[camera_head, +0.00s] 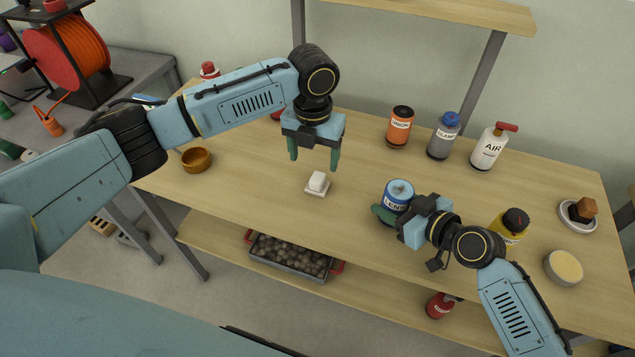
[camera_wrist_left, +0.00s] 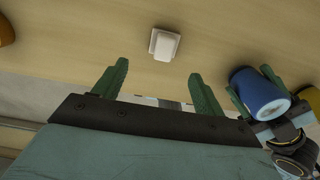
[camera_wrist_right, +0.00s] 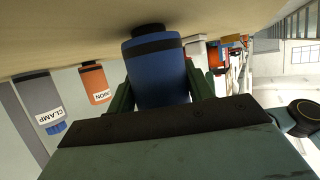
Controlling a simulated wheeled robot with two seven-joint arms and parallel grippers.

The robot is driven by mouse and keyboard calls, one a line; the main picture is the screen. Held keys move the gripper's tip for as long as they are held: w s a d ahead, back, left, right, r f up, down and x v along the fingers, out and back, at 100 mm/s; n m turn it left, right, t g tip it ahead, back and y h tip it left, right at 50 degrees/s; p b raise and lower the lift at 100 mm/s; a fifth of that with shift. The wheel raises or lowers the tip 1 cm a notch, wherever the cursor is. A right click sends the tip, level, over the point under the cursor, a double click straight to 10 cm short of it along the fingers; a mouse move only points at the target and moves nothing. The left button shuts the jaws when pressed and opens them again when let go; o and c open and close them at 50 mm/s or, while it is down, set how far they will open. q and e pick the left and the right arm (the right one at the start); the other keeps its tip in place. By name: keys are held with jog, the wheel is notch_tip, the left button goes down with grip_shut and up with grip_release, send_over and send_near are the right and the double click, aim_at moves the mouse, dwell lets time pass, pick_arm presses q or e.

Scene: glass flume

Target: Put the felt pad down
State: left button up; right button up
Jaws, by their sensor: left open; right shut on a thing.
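A small white block on a thin pale square base (camera_head: 317,184), the only thing here that looks like the felt pad, lies on the wooden table. It also shows in the left wrist view (camera_wrist_left: 163,44). My left gripper (camera_head: 313,158) is open and empty above it, fingers pointing down; the pad is apart from both fingers (camera_wrist_left: 157,85). My right gripper (camera_head: 395,214) is shut on the blue can (camera_head: 398,192), labelled LENS.
Orange (camera_head: 399,127), grey (camera_head: 443,137) and white AIR (camera_head: 489,148) bottles stand at the back. A yellow bottle (camera_head: 510,228) and a round tin (camera_head: 563,267) are at right. A wooden bowl (camera_head: 196,159) is at left. Table around the pad is clear.

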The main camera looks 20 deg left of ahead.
aim_at(315, 181)
pick_arm(q)
notch_tip(315, 181, down, 3)
jog(key=shift+f, duration=0.1)
jog(key=f, duration=0.4)
jog(key=shift+s+d, duration=0.25)
jog(key=shift+d, duration=0.05)
jog(key=shift+f, duration=0.65)
jog(key=c, duration=1.1)
notch_tip(315, 181, up, 10)
jog(key=shift+r, duration=0.1)
jog(key=shift+c, duration=0.2)
jog(key=shift+s+d, duration=0.1)
jog(key=shift+d, duration=0.15)
jog(key=s+d+f, duration=0.2)
jog(key=d+f, duration=0.1)
jog(key=s+d+f, duration=0.1)
jog(key=d+f, duration=0.1)
jog(key=shift+d+f, duration=0.15)
jog(key=shift+w+f, duration=0.1)
jog(key=shift+f, duration=2.2)
